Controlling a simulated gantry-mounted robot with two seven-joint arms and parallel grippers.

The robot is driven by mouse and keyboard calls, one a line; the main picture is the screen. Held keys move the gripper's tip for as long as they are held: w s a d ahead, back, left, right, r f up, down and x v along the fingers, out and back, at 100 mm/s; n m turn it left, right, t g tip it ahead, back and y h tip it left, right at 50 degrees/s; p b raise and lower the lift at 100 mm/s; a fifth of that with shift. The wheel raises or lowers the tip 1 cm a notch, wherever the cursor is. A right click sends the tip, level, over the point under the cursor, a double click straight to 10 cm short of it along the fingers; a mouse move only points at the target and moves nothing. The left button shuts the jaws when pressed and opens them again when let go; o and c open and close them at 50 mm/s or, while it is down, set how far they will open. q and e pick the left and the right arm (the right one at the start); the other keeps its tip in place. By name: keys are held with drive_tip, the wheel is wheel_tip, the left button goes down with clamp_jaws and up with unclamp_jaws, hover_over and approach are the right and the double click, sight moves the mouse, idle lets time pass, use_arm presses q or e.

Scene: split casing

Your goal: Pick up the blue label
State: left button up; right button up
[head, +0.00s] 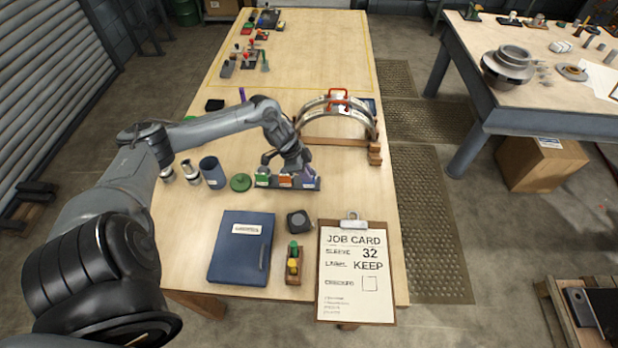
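My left gripper (287,168) reaches down over a small grey rack (287,184) near the middle of the table. The rack holds small coloured pieces in a row: a green one (263,175), an orange one (285,181) and a bluish-purple one (308,173). I cannot tell for sure which piece is the blue label. The gripper's fingertips are small and partly hidden against the rack, so I cannot tell whether they are open or touching a piece. My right gripper is not in view.
A silver arched casing with a red handle (338,98) stands behind the rack. A blue cup (212,172) and green lid (241,182) are left.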

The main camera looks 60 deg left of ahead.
use_arm(q)
drive_tip(key=shift+w+f, duration=0.1)
drive_tip(key=shift+f, duration=0.15)
clamp_jaws()
drive_tip(key=shift+r, duration=0.1)
